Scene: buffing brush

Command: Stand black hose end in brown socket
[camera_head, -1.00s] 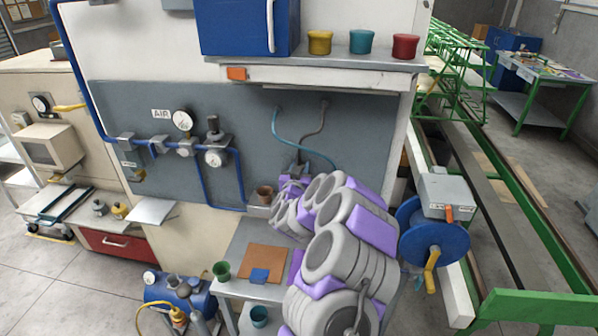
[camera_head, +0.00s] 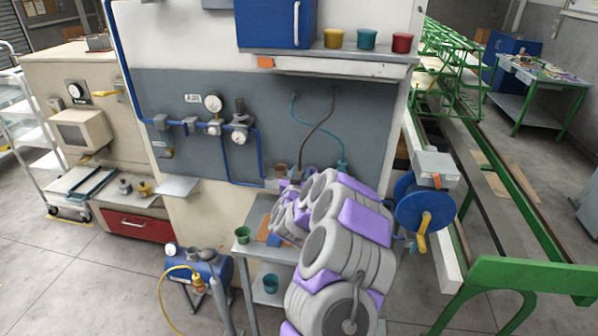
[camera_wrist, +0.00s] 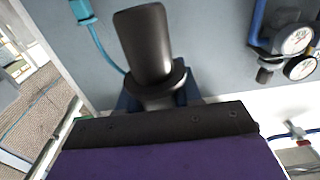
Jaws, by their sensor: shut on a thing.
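My gripper (camera_head: 291,184) is in front of the grey wall panel, partly hidden by my own arm links. In the wrist view it (camera_wrist: 155,98) is shut on the black hose end (camera_wrist: 146,45), a dark cylinder with a wide collar, tilted slightly in that picture. The black hose (camera_head: 318,126) runs from the panel down to my gripper. The brown socket (camera_head: 281,169) is a small cup on a grey block just left of my gripper in the head view. The hose end appears apart from it, but the depth between them is unclear. The socket is not identifiable in the wrist view.
A teal hose (camera_head: 310,128) hangs close by; its end (camera_wrist: 82,10) shows in the wrist view. Blue pipes with gauges (camera_head: 213,103) are left on the panel. The bench below holds a green cup (camera_head: 242,235) and a mat. A blue reel (camera_head: 423,205) stands right.

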